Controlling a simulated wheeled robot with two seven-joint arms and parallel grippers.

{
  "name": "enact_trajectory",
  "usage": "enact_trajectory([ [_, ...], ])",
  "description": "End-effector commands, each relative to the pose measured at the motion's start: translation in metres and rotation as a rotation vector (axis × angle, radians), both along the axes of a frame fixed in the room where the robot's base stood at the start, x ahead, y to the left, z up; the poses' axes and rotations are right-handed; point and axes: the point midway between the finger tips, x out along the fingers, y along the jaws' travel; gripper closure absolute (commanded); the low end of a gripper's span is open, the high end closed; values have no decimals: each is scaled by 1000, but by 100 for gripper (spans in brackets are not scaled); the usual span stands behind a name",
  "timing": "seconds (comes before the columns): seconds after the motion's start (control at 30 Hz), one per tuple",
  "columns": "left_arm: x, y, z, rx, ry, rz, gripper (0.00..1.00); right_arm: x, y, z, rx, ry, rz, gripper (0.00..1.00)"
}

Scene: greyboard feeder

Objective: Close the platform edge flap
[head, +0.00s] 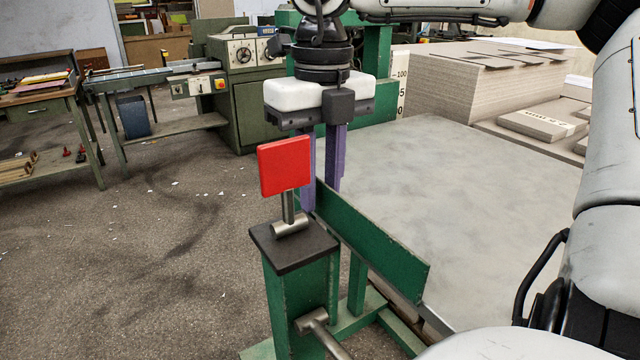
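The platform edge flap is a long green plate (378,246) along the left edge of the grey platform (460,180). It stands up on edge, its top above the platform surface. My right gripper (321,198) points down at the flap's far end, its two purple fingers apart with a gap between them. The fingertips are close to the flap's top edge; I cannot tell whether they touch it. The red square plate (284,166) partly covers the nearer finger. My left gripper is not in view.
The red plate stands on a metal stem on a dark-topped green post (302,290), just left of the flap. A metal handle (322,330) sticks out below. Stacked greyboard (485,85) stands behind the platform. Open floor lies left.

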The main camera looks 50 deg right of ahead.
Motion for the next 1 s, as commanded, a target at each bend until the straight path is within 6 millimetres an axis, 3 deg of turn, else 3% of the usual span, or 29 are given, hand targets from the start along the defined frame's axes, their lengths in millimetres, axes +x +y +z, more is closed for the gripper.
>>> enact_trajectory([
  [0.5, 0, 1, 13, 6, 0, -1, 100, 0, -2, 88, -1, -4, -2, 78],
  [0.7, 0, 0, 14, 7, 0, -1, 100, 0, -2, 102, -1, -2, 0, 78],
  [1.0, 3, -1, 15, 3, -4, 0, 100, 0, -2, 102, 0, -2, 0, 78],
])
